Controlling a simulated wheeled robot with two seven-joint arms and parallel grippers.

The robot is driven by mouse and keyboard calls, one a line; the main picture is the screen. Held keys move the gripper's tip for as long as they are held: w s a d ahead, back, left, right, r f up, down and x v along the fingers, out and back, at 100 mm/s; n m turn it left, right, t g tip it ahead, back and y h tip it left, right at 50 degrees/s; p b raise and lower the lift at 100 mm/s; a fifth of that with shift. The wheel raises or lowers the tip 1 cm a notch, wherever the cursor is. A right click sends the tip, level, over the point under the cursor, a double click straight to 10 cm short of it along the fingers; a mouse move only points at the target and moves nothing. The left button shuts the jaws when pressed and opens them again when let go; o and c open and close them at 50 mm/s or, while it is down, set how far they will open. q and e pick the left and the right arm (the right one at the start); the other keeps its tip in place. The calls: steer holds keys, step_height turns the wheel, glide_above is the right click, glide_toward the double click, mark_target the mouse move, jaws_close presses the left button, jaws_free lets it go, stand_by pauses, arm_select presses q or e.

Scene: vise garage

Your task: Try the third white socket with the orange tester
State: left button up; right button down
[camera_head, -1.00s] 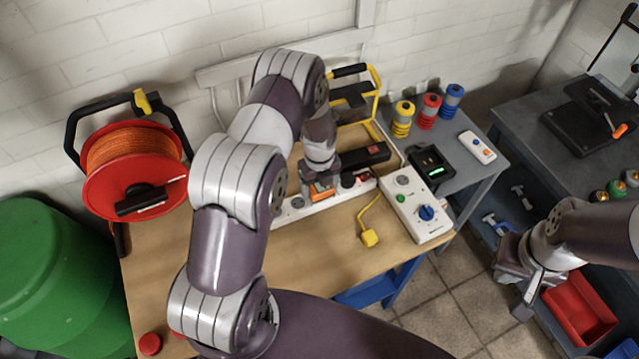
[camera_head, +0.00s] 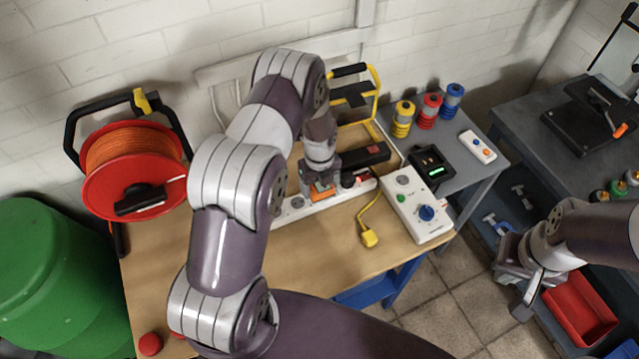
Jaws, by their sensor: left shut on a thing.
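A white socket strip (camera_head: 290,213) lies slantwise on the wooden workbench (camera_head: 320,252). A round socket shows at its left end, and a dark plug sits near its right end. My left gripper (camera_head: 320,191) reaches down over the strip's middle and is shut on the orange tester (camera_head: 324,194). The tester's lower end is at the strip's top; I cannot tell whether it is seated in a socket. The gripper hides the sockets under it. My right gripper (camera_head: 515,287) is empty and open, off to the right above the floor.
A yellow-framed work lamp (camera_head: 352,95) stands behind. An orange cable reel (camera_head: 133,165) is at left. Bare bench lies in front of the strip.

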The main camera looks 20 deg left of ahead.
arm_select(q)
steer(key=shift+f+b, duration=0.55)
steer(key=shift+f, duration=0.15)
steer(key=o, duration=1.5)
steer(key=shift+r, duration=0.1)
steer(key=shift+o, duration=0.2)
steer(key=shift+r, duration=0.35)
step_height(320, 180, up, 12)
steer(key=b, duration=0.3)
